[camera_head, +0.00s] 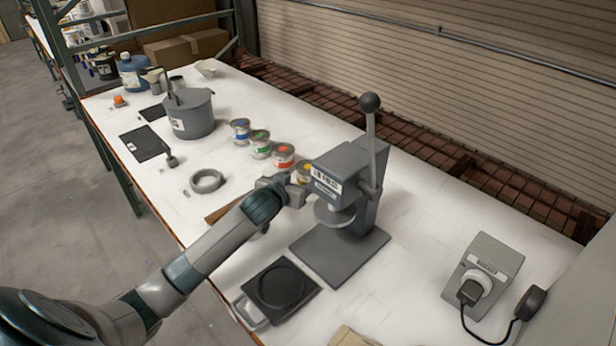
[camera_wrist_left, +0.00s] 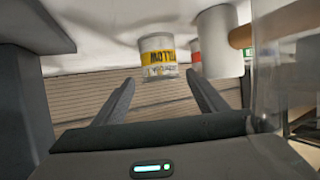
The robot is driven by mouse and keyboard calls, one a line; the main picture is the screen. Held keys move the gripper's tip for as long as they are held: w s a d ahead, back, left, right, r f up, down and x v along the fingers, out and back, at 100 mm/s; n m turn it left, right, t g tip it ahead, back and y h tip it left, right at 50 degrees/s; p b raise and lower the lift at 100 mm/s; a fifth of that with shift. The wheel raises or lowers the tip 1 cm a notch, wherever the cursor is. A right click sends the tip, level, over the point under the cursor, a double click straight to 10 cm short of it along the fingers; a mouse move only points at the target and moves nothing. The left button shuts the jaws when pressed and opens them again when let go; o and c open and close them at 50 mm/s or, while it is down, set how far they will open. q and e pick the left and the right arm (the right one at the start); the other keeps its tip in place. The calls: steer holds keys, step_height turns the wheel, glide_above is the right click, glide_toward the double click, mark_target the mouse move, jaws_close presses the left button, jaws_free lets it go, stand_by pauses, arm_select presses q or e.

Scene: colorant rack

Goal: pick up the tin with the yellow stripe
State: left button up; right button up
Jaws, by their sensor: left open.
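The tin with the yellow stripe (camera_head: 303,172) stands at the near end of a row of tins, partly hidden by my left gripper and the press. In the left wrist view the same tin (camera_wrist_left: 158,58) shows a yellow band with dark letters. It is just beyond the tips of my left gripper (camera_wrist_left: 160,77), roughly centred between the two spread fingers. My left gripper (camera_head: 292,187) is open and empty. In the head view it is beside the tin, on the press's left side. My right gripper is not in view.
A grey lever press (camera_head: 348,170) stands close on the right. Red (camera_head: 284,157), green (camera_head: 260,144) and blue (camera_head: 240,131) tins continue the row behind. A pale cylinder (camera_wrist_left: 220,42) is right of the yellow tin in the wrist view. A grey pot (camera_head: 192,116) stands farther back.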

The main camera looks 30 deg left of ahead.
mark_target(303, 176)
arm_select(q)
steer(key=shift+w+f, duration=0.2)
steer(key=shift+w, duration=0.3)
steer(key=shift+w+a+f, duration=0.1)
steer(key=shift+w+f, duration=0.1)
steer(key=shift+w, duration=0.35)
steer(key=shift+p+x, duration=0.65)
steer(key=shift+x, duration=1.3)
steer(key=c, duration=1.4)
